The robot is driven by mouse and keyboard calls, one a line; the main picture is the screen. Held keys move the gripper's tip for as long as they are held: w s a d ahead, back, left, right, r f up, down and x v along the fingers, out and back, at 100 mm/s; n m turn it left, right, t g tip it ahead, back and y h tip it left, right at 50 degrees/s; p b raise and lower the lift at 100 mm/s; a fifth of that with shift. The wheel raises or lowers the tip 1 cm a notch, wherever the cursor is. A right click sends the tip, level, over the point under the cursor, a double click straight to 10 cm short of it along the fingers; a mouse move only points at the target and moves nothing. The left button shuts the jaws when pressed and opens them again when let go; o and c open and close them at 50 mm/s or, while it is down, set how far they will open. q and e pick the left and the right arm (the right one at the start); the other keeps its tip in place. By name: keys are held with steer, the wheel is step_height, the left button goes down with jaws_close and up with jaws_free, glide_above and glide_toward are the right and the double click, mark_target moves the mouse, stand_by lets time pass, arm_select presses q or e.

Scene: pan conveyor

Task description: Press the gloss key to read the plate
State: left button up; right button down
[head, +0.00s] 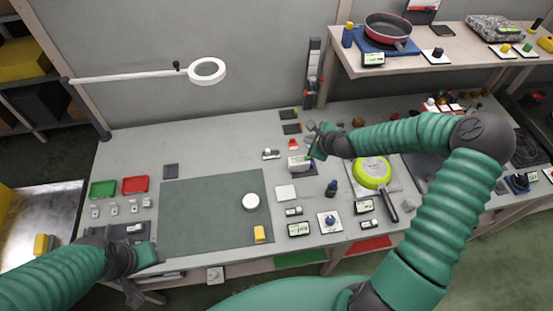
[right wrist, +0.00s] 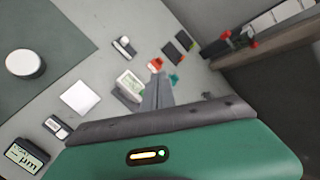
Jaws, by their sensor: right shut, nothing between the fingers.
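A white boxy meter (head: 300,164) with a small display stands on the bench; it also shows in the right wrist view (right wrist: 130,84). A white square plate (head: 286,192) lies flat in front of it, also in the right wrist view (right wrist: 80,97). My right gripper (head: 312,150) is shut and empty. Its fingers (right wrist: 158,92) are right beside the meter's right side; I cannot tell whether they touch. No key marked gloss can be made out. My left gripper (head: 150,257) is low at the bench's front left, its fingers unclear.
A yellow-green pan (head: 372,172) lies right of the meter. A green mat (head: 205,215) carries a white disc (head: 251,202) and a yellow block (head: 259,234). Small display units (head: 299,229) stand near the front edge. A magnifier lamp (head: 207,71) hangs over the back.

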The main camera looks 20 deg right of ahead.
steer(key=m, duration=0.1)
steer(key=b, duration=0.7)
glide_above(308, 160)
step_height(308, 160, down, 8)
steer(key=shift+f, duration=0.1)
steer(key=shift+d+f+b, duration=0.2)
steer(key=shift+f+b, duration=0.1)
steer(key=shift+f, duration=0.15)
steer(key=shift+a+r, duration=0.1)
steer(key=shift+a, duration=0.05)
arm_select(q)
steer(key=s+x, duration=0.1)
steer(key=x, duration=0.6)
steer(key=shift+s+d, duration=0.15)
steer(key=shift+s, duration=0.25)
arm_select(e)
steer(key=shift+a+r, duration=0.1)
steer(key=shift+a, duration=0.05)
arm_select(q)
steer(key=shift+f, duration=0.15)
steer(key=shift+d, duration=0.15)
arm_select(e)
steer(key=shift+d, duration=0.2)
